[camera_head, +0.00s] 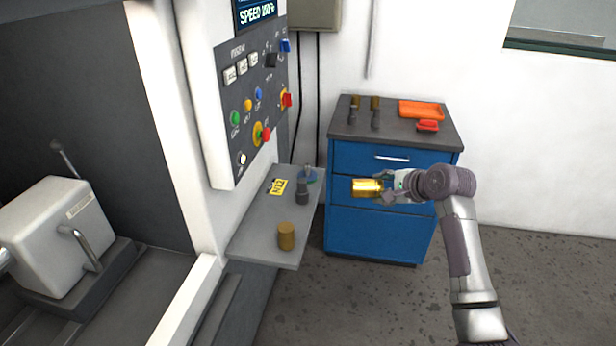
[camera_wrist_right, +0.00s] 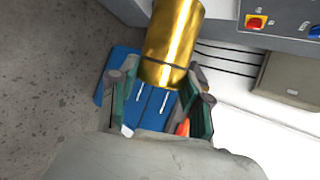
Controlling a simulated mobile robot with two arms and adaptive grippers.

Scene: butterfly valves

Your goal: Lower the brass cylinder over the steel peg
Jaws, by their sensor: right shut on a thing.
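My right gripper (camera_head: 388,188) is shut on a shiny brass cylinder (camera_head: 367,188), which lies sideways in the head view and points left. The cylinder is in the air in front of the blue cabinet, right of the grey shelf. In the right wrist view the brass cylinder (camera_wrist_right: 173,45) sticks out beyond the fingers of the right gripper (camera_wrist_right: 160,85). A small upright grey thing (camera_head: 308,170) on a round bluish base stands at the shelf's back; it may be the steel peg, but it is too small to tell. My left gripper is not in view.
The grey shelf (camera_head: 255,240) carries a duller brass cylinder (camera_head: 286,235), a dark grey piece (camera_head: 302,193) and a yellow tag (camera_head: 277,187). The blue cabinet (camera_head: 375,235) holds brass and dark pieces and an orange tray (camera_head: 421,110).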

